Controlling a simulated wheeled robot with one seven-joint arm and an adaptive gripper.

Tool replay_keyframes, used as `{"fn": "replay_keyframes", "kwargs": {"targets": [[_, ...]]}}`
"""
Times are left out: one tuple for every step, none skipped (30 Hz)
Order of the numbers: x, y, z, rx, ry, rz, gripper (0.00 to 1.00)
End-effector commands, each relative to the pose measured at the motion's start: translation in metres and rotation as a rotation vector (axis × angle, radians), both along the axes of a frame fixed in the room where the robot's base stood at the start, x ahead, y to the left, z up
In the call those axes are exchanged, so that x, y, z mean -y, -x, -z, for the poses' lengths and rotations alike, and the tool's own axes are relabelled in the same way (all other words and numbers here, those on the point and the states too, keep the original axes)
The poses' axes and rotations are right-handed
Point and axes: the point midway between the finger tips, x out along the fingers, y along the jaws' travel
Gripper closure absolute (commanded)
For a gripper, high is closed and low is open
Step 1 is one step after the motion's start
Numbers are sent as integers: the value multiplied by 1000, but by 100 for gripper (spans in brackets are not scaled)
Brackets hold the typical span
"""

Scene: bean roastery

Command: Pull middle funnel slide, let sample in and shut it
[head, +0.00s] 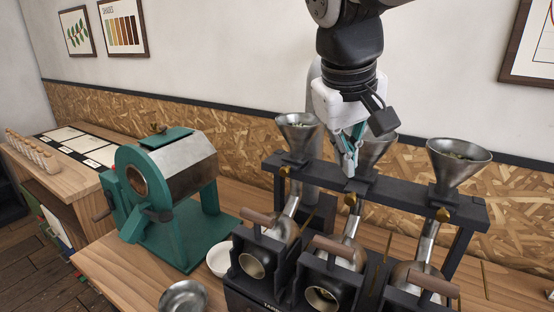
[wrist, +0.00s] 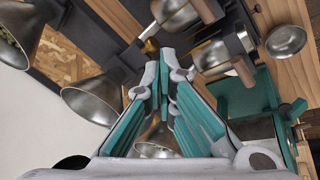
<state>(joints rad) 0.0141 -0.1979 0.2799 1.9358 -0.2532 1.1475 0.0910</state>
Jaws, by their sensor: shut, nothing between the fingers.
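The middle funnel (head: 376,150) is a metal cone on a black rack (head: 410,196), partly hidden behind my gripper (head: 350,168). Its brass slide knob (head: 350,199) sits at the rack's front, just below my fingertips. In the wrist view, a brass knob (wrist: 150,46) shows just beyond the fingertips of my gripper (wrist: 166,62). The fingers are together, empty, and pointing down; I cannot tell whether they touch the knob. A tube runs from the middle funnel to the middle roaster drum (head: 322,297), whose mouth shows some greenish beans.
The left funnel (head: 298,128) and right funnel (head: 459,160) flank my gripper, with beans in the right one. A green roaster (head: 185,225), a white bowl (head: 220,258) and a metal bowl (head: 184,297) stand to the left. Wooden handles (head: 333,246) top the drums.

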Motion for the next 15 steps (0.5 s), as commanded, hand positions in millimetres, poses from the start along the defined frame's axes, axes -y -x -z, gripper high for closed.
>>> {"fn": "replay_keyframes", "kwargs": {"targets": [[-1, 3, -1, -25, 33, -100, 100], [-2, 4, 0, -39, 54, -164, 100], [-3, 6, 0, -57, 82, -250, 100], [-4, 7, 0, -71, 103, -314, 100], [-5, 8, 1, -86, 124, -378, 100], [-5, 9, 1, -104, 151, -463, 100], [-6, 10, 1, -119, 172, -527, 100], [-7, 12, 2, -134, 193, -591, 100], [-8, 13, 2, -153, 221, -677, 100], [-9, 14, 3, -166, 241, -741, 100], [-9, 16, 3, -180, 262, -806, 100], [-10, 17, 3, -198, 290, -891, 100], [-11, 18, 3, -211, 311, -955, 100], [-12, 19, 4, -224, 332, -1019, 100], [-13, 21, 4, -242, 359, -1105, 100]]}}
